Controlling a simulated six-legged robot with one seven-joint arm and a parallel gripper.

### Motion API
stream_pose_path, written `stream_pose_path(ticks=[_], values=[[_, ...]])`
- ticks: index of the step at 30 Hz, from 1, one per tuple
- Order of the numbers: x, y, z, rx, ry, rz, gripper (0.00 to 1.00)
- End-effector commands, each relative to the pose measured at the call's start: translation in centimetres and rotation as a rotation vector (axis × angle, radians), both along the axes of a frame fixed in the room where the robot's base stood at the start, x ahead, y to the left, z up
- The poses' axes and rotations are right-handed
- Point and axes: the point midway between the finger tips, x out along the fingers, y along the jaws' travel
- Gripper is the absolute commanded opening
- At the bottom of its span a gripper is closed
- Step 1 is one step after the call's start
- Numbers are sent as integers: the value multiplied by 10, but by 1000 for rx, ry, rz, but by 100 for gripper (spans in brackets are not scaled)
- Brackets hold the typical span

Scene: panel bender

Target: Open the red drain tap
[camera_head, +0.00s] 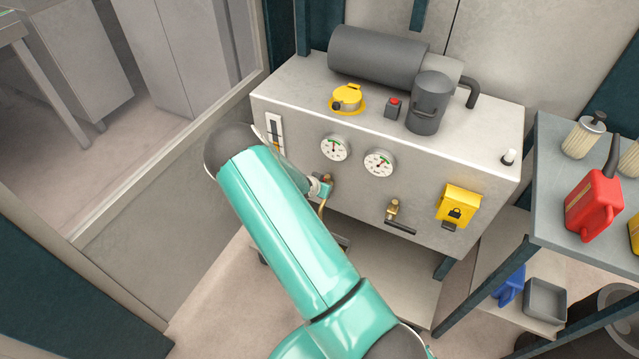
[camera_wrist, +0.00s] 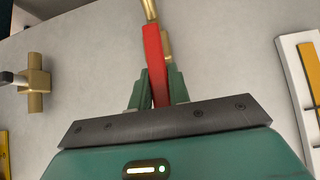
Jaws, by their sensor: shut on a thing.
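The red drain tap's lever (camera_wrist: 153,50) stands in the middle of the wrist view, joined to brass at its top end. My gripper (camera_wrist: 158,88) is shut on the lever, with a green finger on either side of it. In the head view a brass piece of the tap (camera_head: 327,182) shows on the front of the grey tank, beside my teal arm. The red lever and most of my gripper are hidden there behind the arm. How far the lever is turned I cannot tell.
A second brass valve with a dark handle (camera_head: 394,208) sits to the right, and also shows in the wrist view (camera_wrist: 38,83). Two gauges (camera_head: 379,163), a yellow lock box (camera_head: 458,205) and a level glass (camera_head: 274,134) are on the tank front. A side table (camera_head: 553,150) holds a red can (camera_head: 592,207).

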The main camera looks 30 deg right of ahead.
Motion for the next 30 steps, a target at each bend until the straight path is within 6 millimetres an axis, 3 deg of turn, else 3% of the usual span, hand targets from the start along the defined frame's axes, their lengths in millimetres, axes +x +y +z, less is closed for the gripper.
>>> stream_pose_path(ticks=[17,18,21,30], values=[[-2,1,2,-12,9,6,0],[-2,1,2,-12,9,6,20],[-2,1,1,-12,10,5,40],[-2,1,1,-10,12,3,40]])
